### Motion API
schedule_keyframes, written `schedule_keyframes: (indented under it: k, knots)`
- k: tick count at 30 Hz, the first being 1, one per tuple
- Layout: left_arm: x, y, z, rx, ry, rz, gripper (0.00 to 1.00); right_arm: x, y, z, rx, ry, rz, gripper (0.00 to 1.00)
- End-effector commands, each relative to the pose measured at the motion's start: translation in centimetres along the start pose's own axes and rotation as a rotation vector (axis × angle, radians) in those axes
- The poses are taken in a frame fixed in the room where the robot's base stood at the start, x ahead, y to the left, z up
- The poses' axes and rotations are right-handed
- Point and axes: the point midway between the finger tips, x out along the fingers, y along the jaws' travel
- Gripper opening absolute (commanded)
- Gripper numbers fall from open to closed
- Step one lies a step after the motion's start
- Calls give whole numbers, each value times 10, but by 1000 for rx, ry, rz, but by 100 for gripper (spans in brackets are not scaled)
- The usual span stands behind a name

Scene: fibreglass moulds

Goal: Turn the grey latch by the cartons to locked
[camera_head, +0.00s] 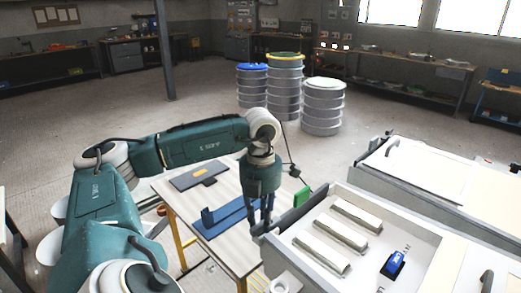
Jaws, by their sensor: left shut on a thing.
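My left gripper (262,222) points down at the near left corner of a pale open tray. Its fingers are shut on a small grey part there, which looks like the grey latch; the fingers hide most of it, and I cannot read its position. Several long pale cartons lie in the tray, and one of them (333,230) is in the middle. My right gripper is not in view.
The pale tray (408,228) also holds a blue object (394,263). A green piece (302,196) stands by its left wall. A wooden table (185,200) carries a blue bracket (225,217). Stacked drums (285,90) stand behind on open floor.

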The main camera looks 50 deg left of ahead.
Motion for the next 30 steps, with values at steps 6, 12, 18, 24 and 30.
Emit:
schedule_keyframes:
  k: [6,12,18,24,30]
  knots:
    - [-2,1,1,11,-5,2,0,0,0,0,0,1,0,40]
    - [-2,1,1,11,-5,3,0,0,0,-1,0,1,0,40]
    - [-1,1,1,11,-3,2,42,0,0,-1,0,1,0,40]
    - [-1,0,0,10,-2,1,42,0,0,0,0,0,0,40]
    - [-14,0,1,10,-4,0,42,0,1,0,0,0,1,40]
